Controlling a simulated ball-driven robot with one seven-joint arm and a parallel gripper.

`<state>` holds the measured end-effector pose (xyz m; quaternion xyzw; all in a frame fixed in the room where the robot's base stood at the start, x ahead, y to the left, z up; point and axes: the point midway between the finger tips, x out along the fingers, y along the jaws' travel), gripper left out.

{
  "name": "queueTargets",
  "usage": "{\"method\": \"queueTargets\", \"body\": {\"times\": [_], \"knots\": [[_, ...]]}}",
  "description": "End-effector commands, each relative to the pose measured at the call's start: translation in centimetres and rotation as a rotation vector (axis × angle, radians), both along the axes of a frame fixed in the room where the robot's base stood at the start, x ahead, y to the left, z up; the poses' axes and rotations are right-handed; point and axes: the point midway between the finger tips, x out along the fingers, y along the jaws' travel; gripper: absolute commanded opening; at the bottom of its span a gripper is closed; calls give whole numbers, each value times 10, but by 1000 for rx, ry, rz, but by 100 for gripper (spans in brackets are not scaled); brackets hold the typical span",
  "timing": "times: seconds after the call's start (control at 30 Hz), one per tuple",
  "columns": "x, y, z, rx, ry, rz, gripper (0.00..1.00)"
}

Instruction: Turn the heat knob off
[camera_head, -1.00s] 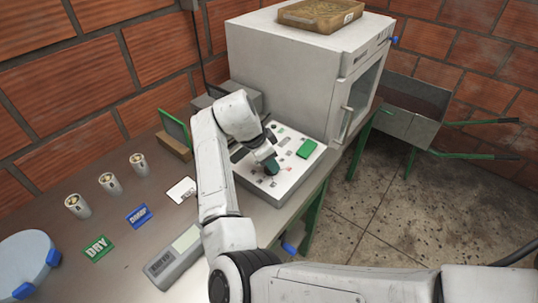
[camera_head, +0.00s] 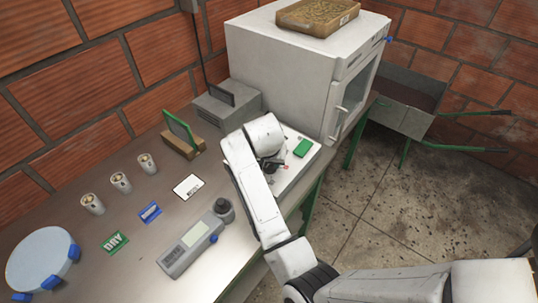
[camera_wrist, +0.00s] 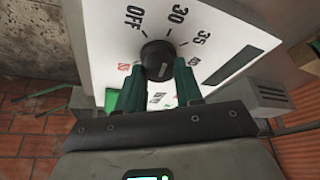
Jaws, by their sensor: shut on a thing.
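The heat knob (camera_wrist: 158,56) is a round black knob on the white control panel (camera_wrist: 105,30) in the wrist view. OFF, 30 and 35 are printed around its upper side, with red marks lower left.
A white oven-like cabinet (camera_head: 285,70) stands behind the panel, with a tray (camera_head: 318,17) on top. A grey meter (camera_head: 190,247), cards, several small cans and a round scale (camera_head: 40,258) lie on the bench (camera_head: 145,215). Floor (camera_head: 400,215) is open at right.

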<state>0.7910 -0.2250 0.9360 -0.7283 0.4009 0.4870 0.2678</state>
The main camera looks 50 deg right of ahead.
Motion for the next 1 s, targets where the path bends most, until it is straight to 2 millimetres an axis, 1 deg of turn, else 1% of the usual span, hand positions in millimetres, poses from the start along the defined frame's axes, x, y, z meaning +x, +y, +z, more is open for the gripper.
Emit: {"method": "queueTargets", "body": {"times": [0.03, 0.5, 0.8, 1.0], "knots": [[-2, -2, 5, -1, 0, 44, 5], [-2, -3, 1, -2, -2, 451, 5], [-1, -4, 1, -3, -4, 607, 5], [-1, -4, 1, -2, -5, 652, 5]]}}
